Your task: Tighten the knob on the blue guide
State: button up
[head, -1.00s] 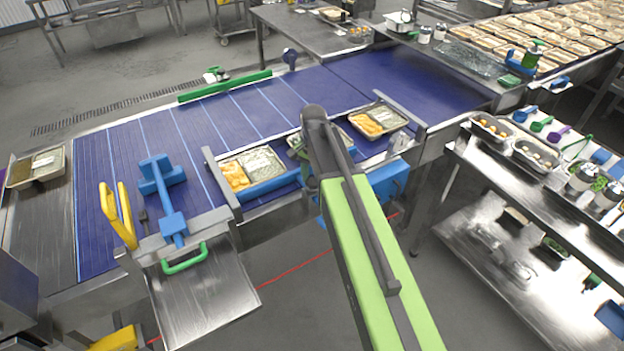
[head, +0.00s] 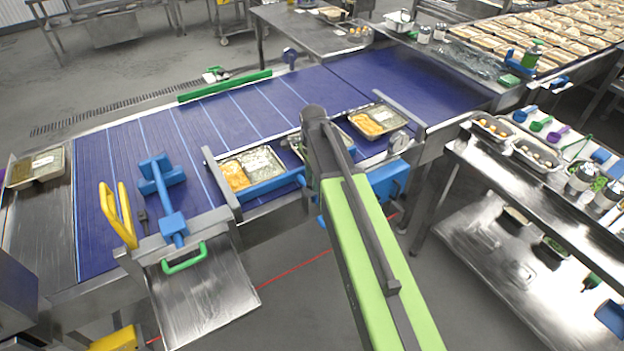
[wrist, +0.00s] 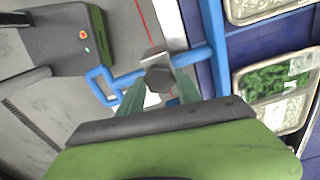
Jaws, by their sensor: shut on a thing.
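The blue guide (head: 272,188) runs along the near edge of the conveyor in the head view. In the wrist view it is a blue bar (wrist: 213,45) beside the belt, with a blue loop handle (wrist: 98,86) on its left. A dark grey faceted knob (wrist: 158,77) sits at a metal bracket next to the bar. My gripper (wrist: 160,90) has its two green fingers shut on the knob, one on each side. In the head view my own arm hides the gripper and the knob.
Food trays (head: 252,170) lie on the blue belt beside the guide; another tray (head: 375,120) is to the right. A green-filled tray (wrist: 275,92) is close to the bar in the wrist view. A steel shelf (head: 480,185) stands at right. The floor in front is open.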

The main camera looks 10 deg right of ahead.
jog(key=shift+s, duration=0.15)
jog(key=o, duration=1.4)
jog(key=shift+c, duration=0.2)
jog(key=shift+r, duration=0.15)
notch_tip(320, 180, up, 17)
jog(key=p, duration=1.7)
